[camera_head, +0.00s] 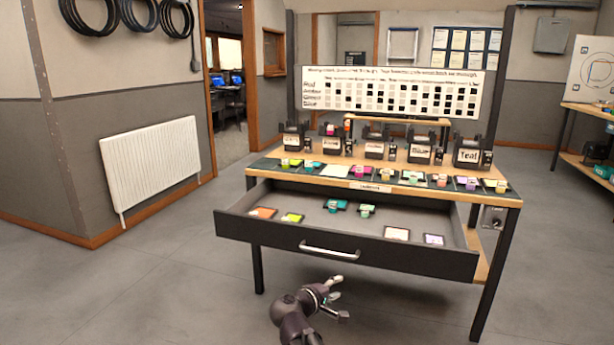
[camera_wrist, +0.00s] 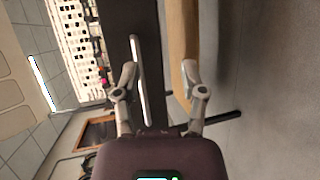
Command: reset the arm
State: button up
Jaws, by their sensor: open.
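My gripper (camera_head: 338,298) is low in front of the workbench in the head view, with its two fingers spread and nothing between them. In the wrist view my gripper (camera_wrist: 160,82) is open too, and its fingers frame the dark drawer front (camera_wrist: 150,60). The drawer (camera_head: 400,256) of the bench is pulled out. It holds several small coloured pieces on flat cards, and a silver handle (camera_head: 330,250) runs across its front. My gripper is below and apart from this handle in the head view.
The wooden bench top (camera_head: 330,156) carries a row of coloured pieces and several dark labelled holders. A white chart board (camera_head: 390,92) stands behind. A radiator (camera_head: 150,165) hangs on the left wall. The grey floor (camera_head: 150,290) around the bench is clear.

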jog(key=s+d+f+m+g+y+p, duration=0.1)
jog(key=s+d+f+m+g+y, duration=0.1)
jog(key=s+d+f+m+g, duration=0.5)
jog(key=s+d+f+m+g+y+p, duration=0.2)
jog(key=s+d+f+m+g+y, duration=0.15)
jog(key=s+y, duration=0.45)
notch_tip(320, 180, up, 38)
jog(key=a+p, duration=0.1)
jog(key=p, duration=3.7)
jog(key=shift+s+g, duration=0.2)
jog(key=shift+g, duration=0.15)
jog(key=shift+n, duration=0.25)
jog(key=shift+a, duration=0.1)
